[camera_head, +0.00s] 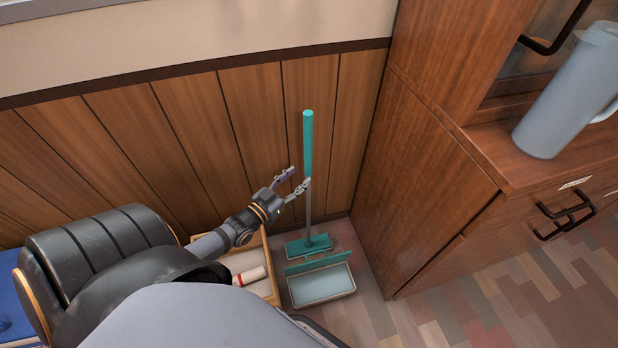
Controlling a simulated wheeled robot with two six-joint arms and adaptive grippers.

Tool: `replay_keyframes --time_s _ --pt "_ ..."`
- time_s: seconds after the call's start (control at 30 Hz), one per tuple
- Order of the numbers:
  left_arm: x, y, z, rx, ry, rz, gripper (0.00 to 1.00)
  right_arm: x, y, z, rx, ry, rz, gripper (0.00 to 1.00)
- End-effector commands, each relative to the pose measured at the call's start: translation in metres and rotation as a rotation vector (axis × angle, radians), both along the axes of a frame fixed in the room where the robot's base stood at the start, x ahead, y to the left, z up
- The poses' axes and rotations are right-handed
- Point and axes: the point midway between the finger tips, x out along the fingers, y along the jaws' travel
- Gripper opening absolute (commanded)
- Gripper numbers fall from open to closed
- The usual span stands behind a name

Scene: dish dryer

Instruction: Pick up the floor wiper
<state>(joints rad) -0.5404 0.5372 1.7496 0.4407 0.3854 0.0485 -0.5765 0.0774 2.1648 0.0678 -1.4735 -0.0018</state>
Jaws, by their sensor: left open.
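The floor wiper (308,150) stands upright near the wood-panelled wall, just left of the cabinet. It has a teal grip at the top, a thin grey shaft and a teal head (307,245) low down near the floor. My left gripper (298,177) is open, with its fingers pointing right toward the wiper. One fingertip overlaps the lower end of the teal grip in the picture. I cannot tell whether it touches. My right gripper is not in view.
The wooden cabinet (420,175) closes off the right. A grey pitcher (570,95) stands on its counter.

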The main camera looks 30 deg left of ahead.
Motion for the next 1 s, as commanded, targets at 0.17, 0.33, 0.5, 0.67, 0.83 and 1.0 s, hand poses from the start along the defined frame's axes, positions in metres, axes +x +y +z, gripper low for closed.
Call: replay_keyframes --time_s 0.17,0.33,0.5,0.67,0.83,1.0 --pt "0.018 -0.005 -0.004 -0.002 -0.004 0.001 0.49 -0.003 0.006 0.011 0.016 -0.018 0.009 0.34" --pt "0.045 -0.01 -0.005 -0.001 -0.003 0.0 0.49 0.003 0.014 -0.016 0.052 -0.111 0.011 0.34" --pt "0.051 -0.011 -0.001 0.0 0.001 0.0 0.49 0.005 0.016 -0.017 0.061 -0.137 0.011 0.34" --pt "0.051 -0.011 -0.001 0.0 0.001 0.0 0.44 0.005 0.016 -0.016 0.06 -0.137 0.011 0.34" --pt "0.051 -0.011 -0.001 0.0 0.001 0.0 0.21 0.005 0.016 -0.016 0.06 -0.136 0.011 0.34" --pt "0.051 -0.011 -0.001 0.0 0.001 0.0 0.0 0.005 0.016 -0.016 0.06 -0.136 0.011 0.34"
